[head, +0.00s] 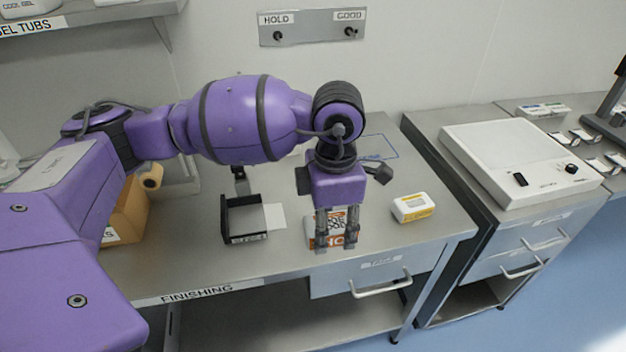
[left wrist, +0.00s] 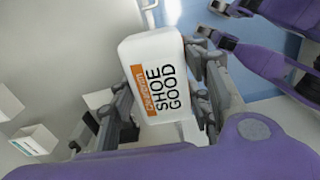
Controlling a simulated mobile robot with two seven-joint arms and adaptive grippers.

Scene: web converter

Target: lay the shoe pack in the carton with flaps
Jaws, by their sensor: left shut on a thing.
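My left gripper (head: 336,240) points down over the front of the steel bench and is shut on the shoe pack (head: 322,236). The pack is a white block with an orange band and dark print. In the left wrist view the pack (left wrist: 155,60) sits between the two fingers, its face reading "SHOE GOOD". In the head view the fingers cover part of it, and I cannot tell whether it touches the bench. A tan carton-like thing (head: 128,212) stands at the bench's left, partly hidden by my arm; its flaps cannot be made out.
A black open holder (head: 243,233) and a white sheet (head: 275,216) lie left of the gripper. A white-and-yellow box (head: 412,207) sits to the right. A white device (head: 515,160) stands on the right-hand counter. Bare bench lies between the gripper and the yellow-marked box.

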